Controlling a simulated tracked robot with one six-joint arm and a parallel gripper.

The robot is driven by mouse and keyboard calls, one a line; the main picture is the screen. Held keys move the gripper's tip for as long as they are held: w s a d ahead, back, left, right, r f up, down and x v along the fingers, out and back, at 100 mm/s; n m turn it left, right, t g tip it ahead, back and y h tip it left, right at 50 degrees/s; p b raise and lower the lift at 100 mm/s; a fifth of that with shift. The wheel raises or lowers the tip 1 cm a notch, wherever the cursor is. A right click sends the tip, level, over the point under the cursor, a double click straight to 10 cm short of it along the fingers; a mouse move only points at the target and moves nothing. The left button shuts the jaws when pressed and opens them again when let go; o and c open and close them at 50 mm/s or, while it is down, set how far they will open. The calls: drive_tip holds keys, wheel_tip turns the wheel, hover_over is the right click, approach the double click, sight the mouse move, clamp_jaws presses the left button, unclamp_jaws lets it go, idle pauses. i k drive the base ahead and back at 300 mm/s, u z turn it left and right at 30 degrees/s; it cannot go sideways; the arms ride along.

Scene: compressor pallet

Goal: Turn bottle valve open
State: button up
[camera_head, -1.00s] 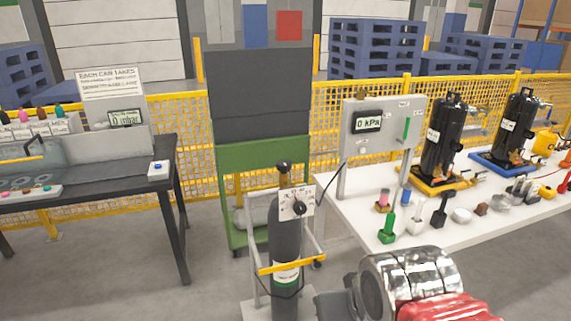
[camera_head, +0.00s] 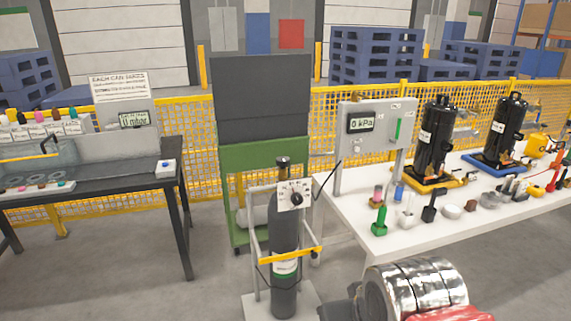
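The dark grey gas bottle (camera_head: 284,230) stands upright in a grey wheeled frame with a yellow bar (camera_head: 290,261) across its front. The bottle valve (camera_head: 283,168) sits on its neck, with a black top and a brass-coloured body. A white plate with a black knob (camera_head: 296,199) is at the bottle's upper right; its small marks are unreadable. How far the valve is turned cannot be told. My arm's chrome and red links fill the lower right, in front of the bottle and to its right. My gripper's fingers do not show.
A white table (camera_head: 385,240) at right holds a "0 kPa" gauge panel (camera_head: 350,155), two black compressors (camera_head: 436,140) and several small parts. A dark bench (camera_head: 120,185) stands at left. A green cart (camera_head: 232,200) is behind the bottle. Floor left of the bottle is clear.

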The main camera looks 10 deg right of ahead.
sight(282, 162)
drive_tip(key=k, duration=1)
drive_tip(key=z, duration=0.45)
drive_tip(key=i, duration=1.4)
drive_tip(key=u, duration=0.45)
drive_tip(key=i, duration=0.9)
drive_tip(key=u, duration=0.65)
